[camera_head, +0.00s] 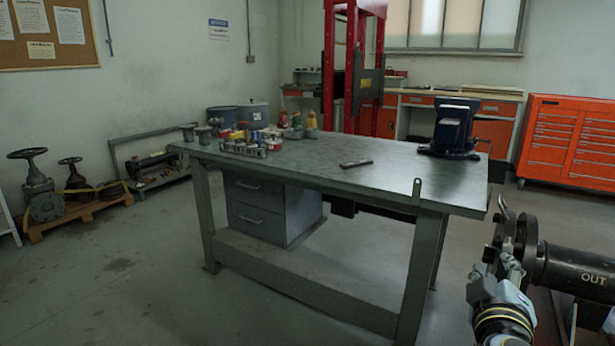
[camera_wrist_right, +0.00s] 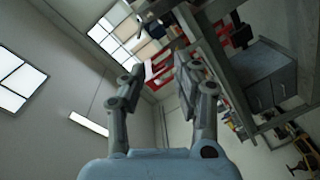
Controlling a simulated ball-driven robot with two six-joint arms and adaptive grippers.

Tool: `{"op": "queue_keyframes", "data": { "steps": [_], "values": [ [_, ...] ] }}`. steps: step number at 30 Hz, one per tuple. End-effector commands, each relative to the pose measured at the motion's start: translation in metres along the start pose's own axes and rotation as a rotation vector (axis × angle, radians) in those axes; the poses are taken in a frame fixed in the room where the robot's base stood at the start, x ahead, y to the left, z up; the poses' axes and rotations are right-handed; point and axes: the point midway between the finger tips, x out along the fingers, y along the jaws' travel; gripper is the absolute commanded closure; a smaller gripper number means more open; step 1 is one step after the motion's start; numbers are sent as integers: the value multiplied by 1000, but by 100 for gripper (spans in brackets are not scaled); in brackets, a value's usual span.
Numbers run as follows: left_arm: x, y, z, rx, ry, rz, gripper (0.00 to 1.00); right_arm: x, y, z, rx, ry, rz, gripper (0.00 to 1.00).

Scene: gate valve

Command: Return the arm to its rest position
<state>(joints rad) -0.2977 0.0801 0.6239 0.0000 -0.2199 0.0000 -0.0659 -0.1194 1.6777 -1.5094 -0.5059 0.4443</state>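My right gripper (camera_head: 502,268) is at the lower right in the head view, in front of a black pipe (camera_head: 582,272) marked "OUT". It overlaps the pipe's flange (camera_head: 527,246) in the picture; I cannot tell whether they touch. In the right wrist view its two grey fingers (camera_wrist_right: 158,76) stand apart with nothing between them, so it is open and empty. The wrist view looks past the fingers to the wall, windows and workbench underside. My left gripper is not in view.
A metal workbench (camera_head: 395,188) fills the middle, bearing a blue vise (camera_head: 453,127), a dark flat object (camera_head: 356,163) and small parts. An orange cabinet (camera_head: 570,140) and red press (camera_head: 330,60) stand behind. Valves (camera_head: 43,190) sit on a pallet at left. The floor (camera_head: 110,285) at front left is clear.

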Motion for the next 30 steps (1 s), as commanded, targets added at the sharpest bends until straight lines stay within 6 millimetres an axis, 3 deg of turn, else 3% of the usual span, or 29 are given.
{"op": "queue_keyframes", "data": {
  "steps": [5,11,17,20,24,30],
  "values": [
    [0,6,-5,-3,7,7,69,-5,-34,23,1,-31,-86,69],
    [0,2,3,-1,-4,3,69,-18,-87,65,12,-91,-224,69],
    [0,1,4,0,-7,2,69,-55,-160,136,38,-202,-426,69],
    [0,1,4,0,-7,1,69,-92,-205,191,65,-298,-561,69],
    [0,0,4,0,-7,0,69,-161,-255,275,119,-461,-732,69],
    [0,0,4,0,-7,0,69,-277,-285,390,215,-733,-894,69]
  ]
}}
